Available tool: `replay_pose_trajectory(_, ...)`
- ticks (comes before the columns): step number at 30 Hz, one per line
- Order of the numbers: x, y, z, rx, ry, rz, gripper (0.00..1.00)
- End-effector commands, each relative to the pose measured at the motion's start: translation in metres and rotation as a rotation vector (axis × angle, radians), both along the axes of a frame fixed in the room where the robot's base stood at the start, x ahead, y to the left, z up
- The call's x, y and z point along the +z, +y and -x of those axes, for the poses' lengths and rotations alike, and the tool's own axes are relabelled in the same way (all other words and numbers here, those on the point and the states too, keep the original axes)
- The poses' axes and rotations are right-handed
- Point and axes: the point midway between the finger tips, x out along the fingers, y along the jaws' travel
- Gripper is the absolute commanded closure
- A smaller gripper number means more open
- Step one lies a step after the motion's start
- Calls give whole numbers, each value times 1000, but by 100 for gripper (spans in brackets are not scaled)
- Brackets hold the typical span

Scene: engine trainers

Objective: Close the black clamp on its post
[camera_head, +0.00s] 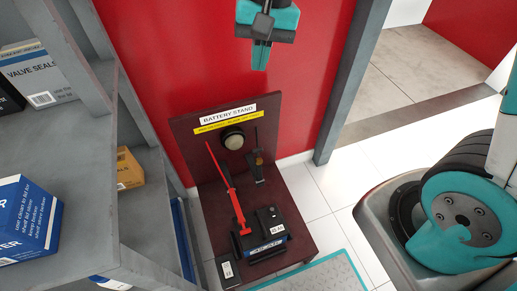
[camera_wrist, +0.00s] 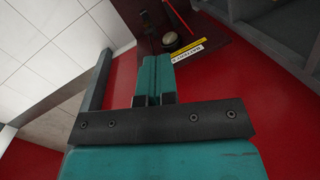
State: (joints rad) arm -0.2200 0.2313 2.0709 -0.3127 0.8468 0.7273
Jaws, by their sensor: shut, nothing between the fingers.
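The battery stand (camera_head: 183,134) is a dark red base with an upright backboard. A dark battery (camera_head: 266,226) sits on it. What looks like the black clamp (camera_head: 257,172), with a thin black lead rising from it, is behind the battery near the backboard. Its jaws and post are too small to make out. A red clamp with a long red lead (camera_head: 226,180) is at the battery's left side. My gripper (camera_head: 261,64) is shut and empty, high above the stand and apart from it. Its teal fingers (camera_wrist: 157,73) are together in the wrist view.
A round gauge or knob (camera_head: 232,138) is on the backboard under the "BATTERY STAND" label (camera_head: 228,114). Grey shelves (camera_head: 90,150) with boxes stand close on the left. A grey door post (camera_head: 345,90) is on the right. White floor lies right of the stand, with a teal-edged mat (camera_head: 325,275) in front.

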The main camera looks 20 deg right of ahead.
Motion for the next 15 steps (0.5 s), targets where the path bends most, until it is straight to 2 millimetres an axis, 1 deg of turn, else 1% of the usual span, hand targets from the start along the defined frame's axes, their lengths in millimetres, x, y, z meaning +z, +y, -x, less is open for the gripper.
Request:
replay_pose_trajectory(1, -45, -4, -25, -123, 46, 36, 100)
replay_pose_trajectory(2, -61, -6, -39, -200, 67, 56, 100)
replay_pose_trajectory(3, -84, -9, -56, -304, 96, 86, 100)
replay_pose_trajectory(5, -121, -14, -80, -460, 136, 131, 100)
replay_pose_trajectory(6, -146, -18, -94, -561, 161, 161, 100)
replay_pose_trajectory(8, -182, -24, -113, -707, 192, 205, 100)
replay_pose_trajectory(9, -205, -28, -123, -798, 211, 233, 100)
replay_pose_trajectory(12, -255, -37, -143, -993, 245, 295, 100)
replay_pose_trajectory(15, -290, -44, -155, -1136, 265, 339, 100)
